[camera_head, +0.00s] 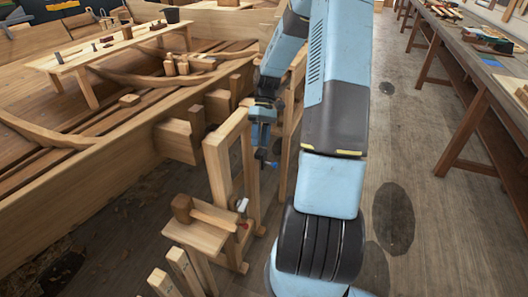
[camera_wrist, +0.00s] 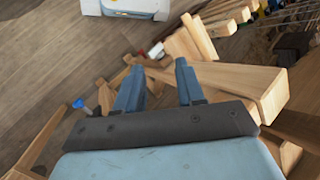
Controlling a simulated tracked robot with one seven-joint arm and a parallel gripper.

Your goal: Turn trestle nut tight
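A wooden trestle (camera_head: 222,165) stands upright beside the boat hull. A small white knob (camera_head: 241,205) shows on its low front part, and a white knob shows in the wrist view (camera_wrist: 157,51). A small blue knob (camera_head: 272,164) sits by the farther uprights; a blue knob shows left of my fingers in the wrist view (camera_wrist: 78,103). I cannot tell which knob is the trestle nut. My gripper (camera_wrist: 158,68) is open, its two blue fingers apart with no object held. In the head view my gripper (camera_head: 262,132) hangs among the trestle uprights, above the blue knob.
A wooden mallet (camera_head: 183,207) rests on a low wooden block in front. The planked hull (camera_head: 100,150) fills the left, with a plank bench (camera_head: 115,46) across it. A long workbench (camera_head: 470,60) runs along the right. The floor between is open.

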